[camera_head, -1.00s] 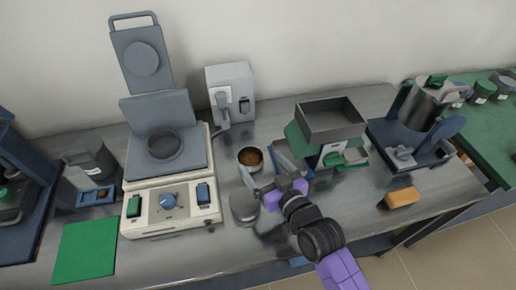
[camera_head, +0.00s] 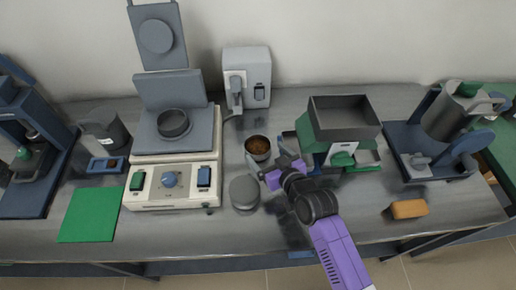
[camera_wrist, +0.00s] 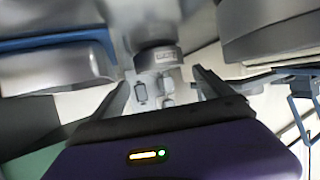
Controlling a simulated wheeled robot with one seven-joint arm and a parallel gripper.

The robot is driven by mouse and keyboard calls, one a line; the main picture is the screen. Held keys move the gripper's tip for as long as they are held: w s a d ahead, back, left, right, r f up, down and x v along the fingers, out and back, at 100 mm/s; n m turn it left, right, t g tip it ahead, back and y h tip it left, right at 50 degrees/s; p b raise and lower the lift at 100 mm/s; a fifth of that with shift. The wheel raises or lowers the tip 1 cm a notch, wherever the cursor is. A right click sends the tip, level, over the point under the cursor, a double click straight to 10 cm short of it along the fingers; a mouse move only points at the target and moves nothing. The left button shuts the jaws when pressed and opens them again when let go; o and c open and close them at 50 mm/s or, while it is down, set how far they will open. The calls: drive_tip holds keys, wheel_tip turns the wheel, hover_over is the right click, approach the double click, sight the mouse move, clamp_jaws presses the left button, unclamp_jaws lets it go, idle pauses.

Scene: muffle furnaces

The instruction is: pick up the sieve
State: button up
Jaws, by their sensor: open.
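No thing is plainly recognisable as the sieve. Two candidates stand near my gripper (camera_head: 264,161): a low round grey metal piece (camera_head: 244,192) on the bench, and a round metal cup (camera_head: 258,146) with brown contents. My gripper is open, with nothing seen between its fingers. In the head view it is just in front of the cup and right of the round grey piece; its height is unclear. In the wrist view my gripper (camera_wrist: 163,82) has its fingers apart, with a grey-white device showing beyond them.
A cream device with a raised grey lid (camera_head: 173,180) stands at left. A green hopper machine (camera_head: 342,120) is close right of my gripper. A grey box (camera_head: 247,76) stands behind. An orange block (camera_head: 407,209) and a green mat (camera_head: 90,211) lie on the bench.

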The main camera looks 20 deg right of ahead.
sight(260, 153)
drive_tip(key=shift+p+x, duration=0.45)
drive_tip(key=shift+x, duration=2.3)
drive_tip(key=c, duration=1.3)
drive_tip(key=shift+o, duration=0.2)
